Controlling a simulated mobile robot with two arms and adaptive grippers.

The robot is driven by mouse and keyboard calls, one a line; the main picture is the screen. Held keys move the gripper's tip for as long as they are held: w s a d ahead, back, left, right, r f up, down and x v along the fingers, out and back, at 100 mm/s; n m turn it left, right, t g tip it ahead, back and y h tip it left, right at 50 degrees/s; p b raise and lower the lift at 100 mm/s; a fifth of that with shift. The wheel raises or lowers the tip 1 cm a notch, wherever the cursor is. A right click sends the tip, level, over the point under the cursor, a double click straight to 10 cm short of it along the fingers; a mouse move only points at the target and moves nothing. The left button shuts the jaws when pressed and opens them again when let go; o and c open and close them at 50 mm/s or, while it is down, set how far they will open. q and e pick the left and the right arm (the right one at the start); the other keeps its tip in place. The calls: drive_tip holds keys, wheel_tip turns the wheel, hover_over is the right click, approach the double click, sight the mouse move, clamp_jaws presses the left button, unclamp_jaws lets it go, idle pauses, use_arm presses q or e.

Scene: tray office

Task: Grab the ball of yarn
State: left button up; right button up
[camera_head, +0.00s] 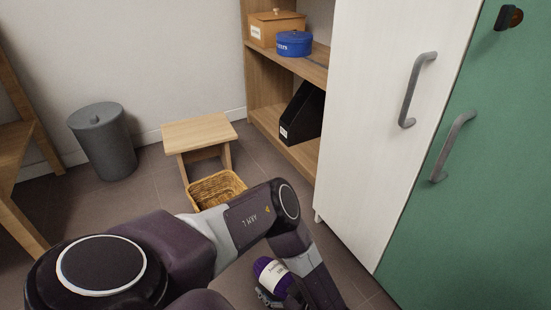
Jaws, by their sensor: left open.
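The ball of yarn (272,275) is purple with a pale label band. It shows at the bottom of the head view, right of centre, close against my left forearm. My left gripper (268,297) is at the lower end of that arm, right by the yarn. Only a small part of the gripper shows, and it is open. The arm and the picture's lower edge hide the rest, so I cannot tell whether the fingers touch the yarn or what it rests on. My right gripper is not in view.
A wicker basket (205,190) stands on the floor before a wooden stool (200,131), partly behind my arm. A grey bin (103,145) is at the left. A white cabinet (375,130), a green door (490,170) and wooden shelves (262,118) bound the right side.

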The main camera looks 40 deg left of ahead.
use_arm(q)
drive_tip(key=c, duration=1.3)
